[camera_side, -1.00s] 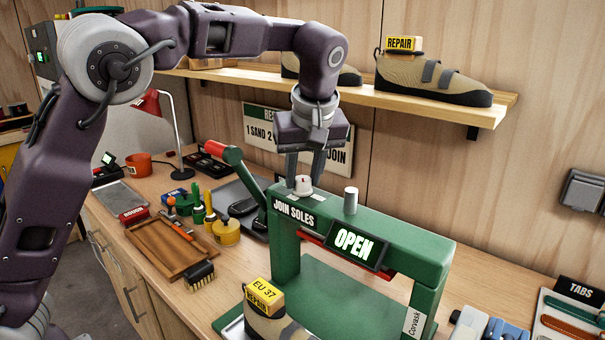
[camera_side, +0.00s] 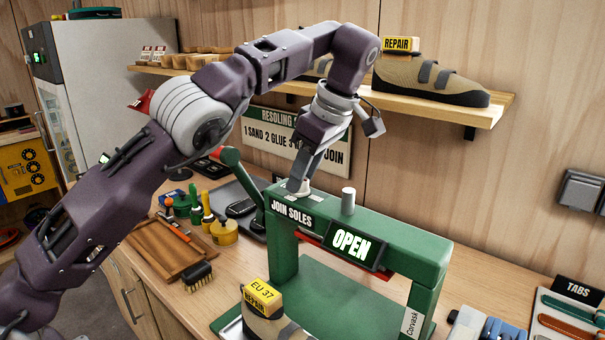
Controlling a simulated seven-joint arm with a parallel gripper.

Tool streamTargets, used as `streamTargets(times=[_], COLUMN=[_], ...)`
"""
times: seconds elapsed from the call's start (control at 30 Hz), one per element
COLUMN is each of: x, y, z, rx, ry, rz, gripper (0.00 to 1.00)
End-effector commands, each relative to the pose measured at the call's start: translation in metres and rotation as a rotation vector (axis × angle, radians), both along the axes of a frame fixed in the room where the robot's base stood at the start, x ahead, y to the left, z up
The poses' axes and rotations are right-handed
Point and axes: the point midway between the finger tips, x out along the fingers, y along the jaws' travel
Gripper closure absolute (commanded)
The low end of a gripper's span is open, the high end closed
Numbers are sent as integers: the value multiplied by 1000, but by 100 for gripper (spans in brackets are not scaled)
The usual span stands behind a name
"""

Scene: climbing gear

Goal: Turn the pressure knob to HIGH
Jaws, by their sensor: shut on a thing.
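The green press (camera_side: 415,245) stands on the bench with a "JOIN SOLES" label and a lit display (camera_side: 352,247) reading "OPEN". The pale pressure knob (camera_side: 297,187) sits on top of the press at its left end. My gripper (camera_side: 299,183) points down at a slant and is shut on the knob. The fingers cover much of the knob, so its pointer and setting cannot be read. Small white labels lie beside it.
A silver cylinder (camera_side: 348,200) stands on the press just right of the knob. The press's green lever (camera_side: 243,175) rises at left. A shoe with a yellow EU 37 tag (camera_side: 262,297) stands in front. A shelf (camera_side: 430,105) with a repair shoe runs behind.

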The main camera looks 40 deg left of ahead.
Motion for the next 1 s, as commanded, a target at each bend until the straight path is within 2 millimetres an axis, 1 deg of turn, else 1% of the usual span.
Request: streamTargets(times=[0.23, 0.67, 0.7, 0.8, 1.0], x=[0, 0, 0, 0, 0], y=[-1, -1, -1, -1, 0], z=[-1, -1, -1, -1, -1], rx=[-2, -3, -3, -3, -1], ry=[2, 5, 5, 4, 1], rz=[49, 55, 55, 56, 56], gripper=[100, 100, 64, 47, 47])
